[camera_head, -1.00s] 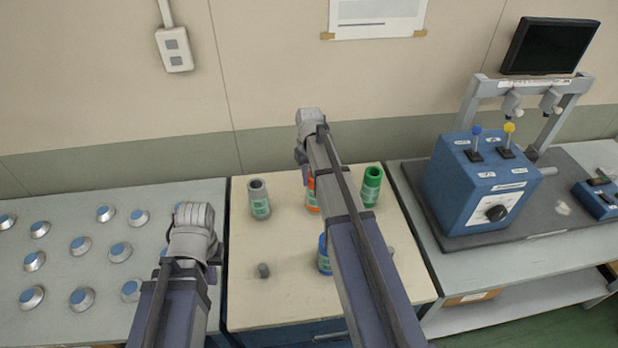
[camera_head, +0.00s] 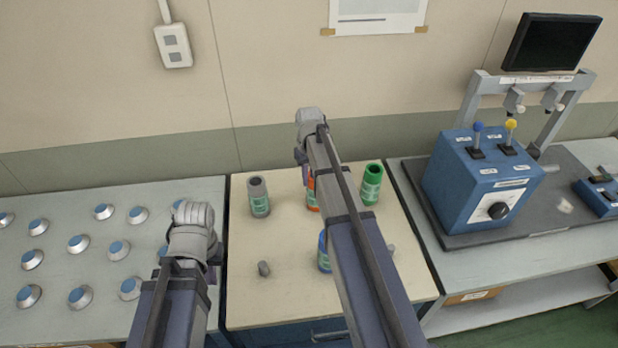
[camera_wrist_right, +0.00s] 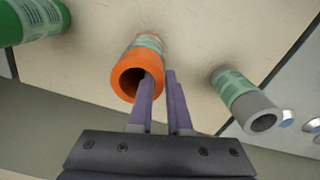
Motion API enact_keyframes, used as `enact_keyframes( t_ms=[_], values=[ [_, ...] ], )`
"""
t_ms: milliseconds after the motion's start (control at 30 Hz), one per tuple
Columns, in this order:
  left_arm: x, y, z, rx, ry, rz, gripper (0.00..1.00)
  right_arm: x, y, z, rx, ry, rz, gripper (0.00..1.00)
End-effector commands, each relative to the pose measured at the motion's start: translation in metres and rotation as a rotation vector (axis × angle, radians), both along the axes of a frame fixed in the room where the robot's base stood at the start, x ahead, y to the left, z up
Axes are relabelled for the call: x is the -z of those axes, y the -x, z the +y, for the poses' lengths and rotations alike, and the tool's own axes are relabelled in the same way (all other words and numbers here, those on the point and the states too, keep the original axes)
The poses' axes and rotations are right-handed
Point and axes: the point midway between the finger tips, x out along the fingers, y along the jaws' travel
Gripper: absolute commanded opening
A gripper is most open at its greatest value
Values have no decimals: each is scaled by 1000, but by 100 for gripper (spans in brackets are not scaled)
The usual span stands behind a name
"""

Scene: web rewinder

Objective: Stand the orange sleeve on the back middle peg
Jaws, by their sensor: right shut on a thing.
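The orange sleeve (camera_head: 312,196) with a pale green label is at the back middle of the cream table top, between a grey sleeve (camera_head: 259,197) and a green sleeve (camera_head: 372,184). My right arm partly covers it in the head view. In the right wrist view the orange sleeve (camera_wrist_right: 121,72) shows its open end. My right gripper (camera_wrist_right: 161,74) is shut on its wall, one finger at the bore and one outside. The back middle peg is hidden, so I cannot tell how the sleeve sits on it. My left gripper (camera_head: 165,249) is left of the table; its fingers are not clear.
A blue sleeve (camera_head: 323,254) stands at the front middle, partly behind my right arm. A bare grey peg (camera_head: 264,268) stands front left, another (camera_head: 391,249) front right. A blue control box (camera_head: 484,184) is on the right bench; silver-blue discs cover the left bench.

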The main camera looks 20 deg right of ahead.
Motion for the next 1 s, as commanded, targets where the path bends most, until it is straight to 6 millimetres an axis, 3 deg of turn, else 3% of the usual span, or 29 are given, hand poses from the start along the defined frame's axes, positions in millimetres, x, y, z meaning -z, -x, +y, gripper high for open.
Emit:
enact_keyframes(
  t_ms=[67,100,400,767,1000],
  values=[
    [2,0,0,0,0,0,0,2,0,0,0,0,0,0],
    [1,0,0,0,0,0,0,1,0,0,0,0,0,20],
    [1,0,0,0,0,0,0,1,0,0,0,0,0,52],
    [-2,0,0,0,0,0,0,-2,0,0,0,0,0,52],
    [-23,0,0,0,0,0,0,-23,0,0,0,0,0,52]
  ],
)
